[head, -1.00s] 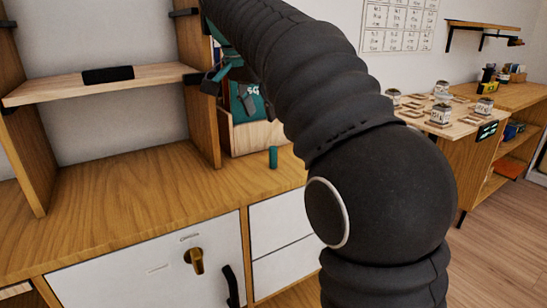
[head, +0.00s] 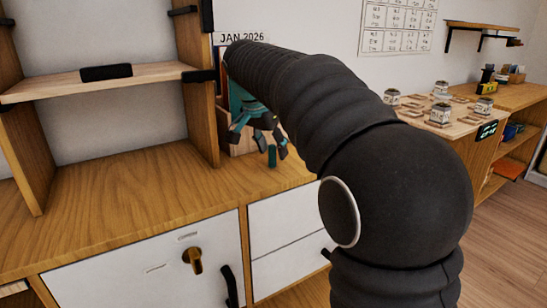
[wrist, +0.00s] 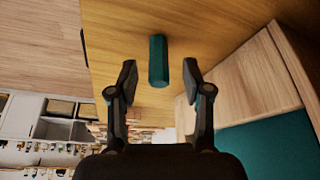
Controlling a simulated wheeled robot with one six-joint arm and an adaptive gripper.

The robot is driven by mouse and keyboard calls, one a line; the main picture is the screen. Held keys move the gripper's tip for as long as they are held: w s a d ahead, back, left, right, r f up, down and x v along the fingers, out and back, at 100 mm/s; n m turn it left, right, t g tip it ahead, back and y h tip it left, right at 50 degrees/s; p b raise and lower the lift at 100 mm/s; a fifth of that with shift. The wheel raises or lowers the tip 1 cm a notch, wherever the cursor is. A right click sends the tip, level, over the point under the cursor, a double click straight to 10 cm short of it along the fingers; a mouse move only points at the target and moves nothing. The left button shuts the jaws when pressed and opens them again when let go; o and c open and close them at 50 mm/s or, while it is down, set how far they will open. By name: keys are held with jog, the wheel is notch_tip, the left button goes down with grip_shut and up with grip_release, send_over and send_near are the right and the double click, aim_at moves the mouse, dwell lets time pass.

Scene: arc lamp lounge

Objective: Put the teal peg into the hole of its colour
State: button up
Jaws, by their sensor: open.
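The teal peg (head: 272,158) stands upright on the wooden counter (head: 110,205), near its right end and in front of a wooden box. My gripper (head: 271,146) is at the peg, coming from above, and partly covers its upper part in the head view. In the wrist view, the peg (wrist: 158,60) lies between and just beyond the fingertips of my gripper (wrist: 160,76). The jaws are open, with a gap to the peg on both sides. No hole of the peg's colour can be made out in either view.
The wooden box (wrist: 258,80) with a teal item (wrist: 270,145) stands close beside my right finger in the wrist view. A shelf upright (head: 197,115) rises left of the peg. The counter further left is clear. A side table (head: 452,130) with several jars stands at the right.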

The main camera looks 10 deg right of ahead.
jog(key=shift+f, duration=0.1)
jog(key=shift+c, duration=0.2)
grip_shut()
